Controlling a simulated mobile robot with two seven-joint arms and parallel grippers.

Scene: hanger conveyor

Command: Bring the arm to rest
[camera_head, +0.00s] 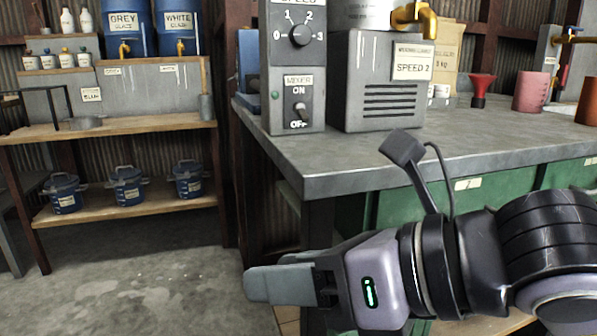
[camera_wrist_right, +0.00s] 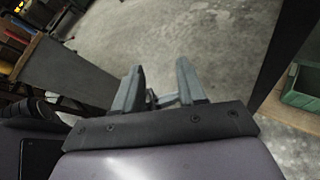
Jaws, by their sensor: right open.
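My right gripper (camera_head: 268,275) is below and in front of the grey workbench's near left corner in the head view. It points left over the concrete floor and touches nothing. In the right wrist view its two grey fingers (camera_wrist_right: 158,80) stand apart with nothing between them. My right arm comes in from the right, in front of the bench. My left gripper does not show in either view.
The workbench (camera_head: 420,158) carries a speed control box (camera_head: 297,75), a mixer unit (camera_head: 370,85), a red funnel (camera_head: 481,90) and a pink cup (camera_head: 530,90). Green bins (camera_head: 455,197) sit under it. A wooden shelf (camera_head: 110,133) with blue buckets stands left. The floor (camera_head: 150,270) between is clear.

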